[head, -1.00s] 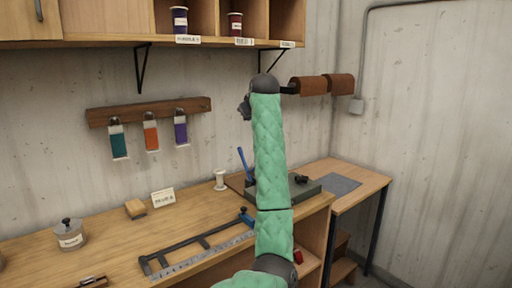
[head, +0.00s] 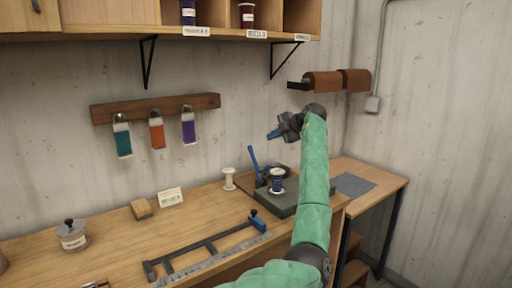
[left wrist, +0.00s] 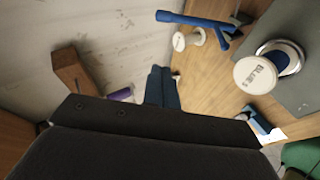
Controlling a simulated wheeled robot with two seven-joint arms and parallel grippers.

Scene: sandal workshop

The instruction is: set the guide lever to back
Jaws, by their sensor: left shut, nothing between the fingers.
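A blue lever (head: 254,161) stands up, tilted, at the left back of a dark green base (head: 285,203) on the bench. It also shows at the top of the left wrist view (left wrist: 190,19). A spool labelled blue (head: 277,181) stands on the base; its white top shows in the left wrist view (left wrist: 256,75). My left gripper (head: 274,133) is in the air above the lever, apart from it. Its blue fingers (left wrist: 162,88) are shut and empty. My right gripper is in neither view.
A white spool (head: 229,179) stands left of the base. A ruler frame with a blue slider (head: 257,219) lies in front. Hanging thread cards (head: 157,133) and leather rolls (head: 322,82) are on the wall. A grey mat (head: 353,185) lies on the right table.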

